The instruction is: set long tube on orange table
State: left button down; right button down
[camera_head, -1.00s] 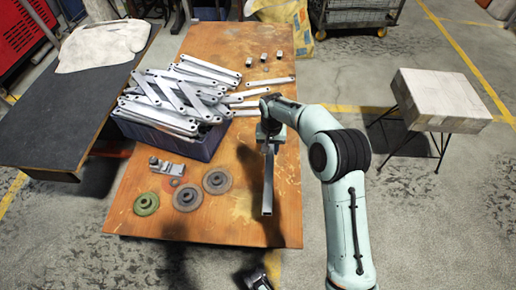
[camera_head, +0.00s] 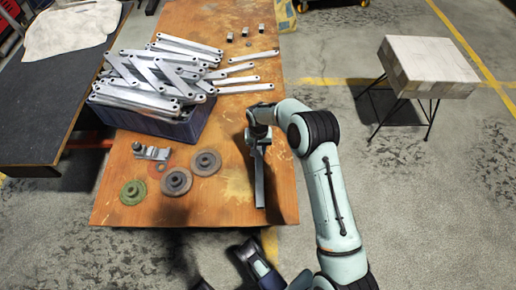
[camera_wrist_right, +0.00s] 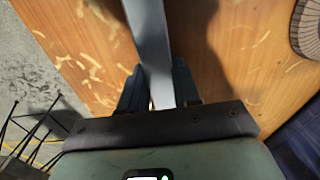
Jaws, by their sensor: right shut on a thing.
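The long tube (camera_head: 259,182) is a grey square metal bar over the right part of the orange table (camera_head: 222,222). My right gripper (camera_head: 257,146) is shut on the tube near its far end, and the tube extends toward the table's near edge. In the right wrist view the tube (camera_wrist_right: 148,35) runs between the fingers of my right gripper (camera_wrist_right: 157,88). A shadow lies beside the tube; whether it touches the tabletop I cannot tell. What seems to be my left gripper (camera_head: 254,262) is at the bottom edge, its jaws unclear.
A blue crate (camera_head: 160,128) heaped with flat metal bars stands left of the tube. Several round discs (camera_head: 176,181) and a small metal fitting (camera_head: 151,152) lie nearer. Three small blocks (camera_head: 246,30) stand at the back. A stool (camera_head: 425,68) stands apart at right.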

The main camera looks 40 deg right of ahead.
pick_arm(q)
jog(key=shift+s+f, duration=0.1)
pick_arm(e)
jog(key=shift+w, duration=0.1)
jog(key=c, duration=1.2)
grip_release()
jog(key=shift+f, duration=0.1)
jog(key=o, duration=0.4)
pick_arm(q)
jog(key=shift+s, duration=0.1)
jog(key=w+r+t+p, duration=0.2)
jog(key=w+r+p, duration=0.1)
jog(key=w+r, duration=0.2)
jog(key=shift+w+d, duration=0.4)
jog(key=shift+w, duration=0.15)
pick_arm(e)
notch_tip(320, 180, up, 12)
jog(key=shift+r, duration=0.2)
jog(key=shift+f, duration=0.1)
